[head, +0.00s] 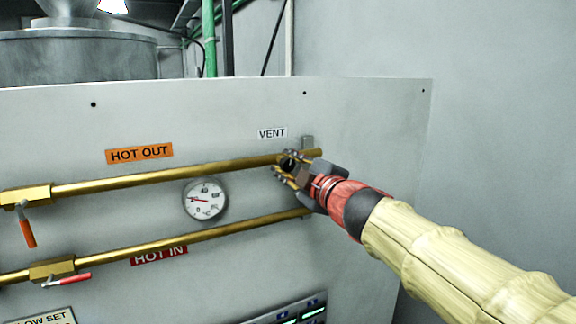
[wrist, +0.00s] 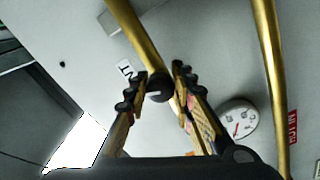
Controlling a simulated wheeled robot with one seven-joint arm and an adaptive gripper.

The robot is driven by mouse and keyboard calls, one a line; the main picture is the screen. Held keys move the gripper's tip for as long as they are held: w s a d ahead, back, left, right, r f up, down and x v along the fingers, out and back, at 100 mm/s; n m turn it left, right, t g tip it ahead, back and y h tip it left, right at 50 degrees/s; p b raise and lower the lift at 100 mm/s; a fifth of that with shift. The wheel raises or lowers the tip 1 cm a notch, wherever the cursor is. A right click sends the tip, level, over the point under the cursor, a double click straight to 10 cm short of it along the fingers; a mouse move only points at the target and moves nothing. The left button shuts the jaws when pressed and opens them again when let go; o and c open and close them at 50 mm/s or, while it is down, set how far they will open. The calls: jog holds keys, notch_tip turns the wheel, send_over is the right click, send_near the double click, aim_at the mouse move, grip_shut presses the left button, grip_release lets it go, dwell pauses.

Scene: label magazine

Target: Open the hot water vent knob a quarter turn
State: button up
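The vent knob (wrist: 159,89) is a small dark round knob with a light mark on its face, on the upper brass pipe (head: 170,176). It lies below the white VENT label (head: 272,133), near the pipe's right end. My gripper (head: 287,168) is at the knob, with one finger on each side of it. In the wrist view the knob sits between the two fingertips (wrist: 160,82). The gap on either side looks very small, and I cannot tell whether the fingers touch it. In the head view my fingers partly hide the knob.
A round gauge (head: 205,199) is left of my gripper, between the upper pipe and the lower brass pipe (head: 200,237). Two red-orange lever handles (head: 28,233) (head: 68,279) are at the far left. The panel right of my gripper is bare.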

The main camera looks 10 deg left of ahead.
jog(key=o, duration=0.5)
jog(key=shift+s, duration=0.1)
jog(key=v, duration=1.1)
jog(key=shift+s+d, duration=0.3)
jog(key=shift+f, duration=0.1)
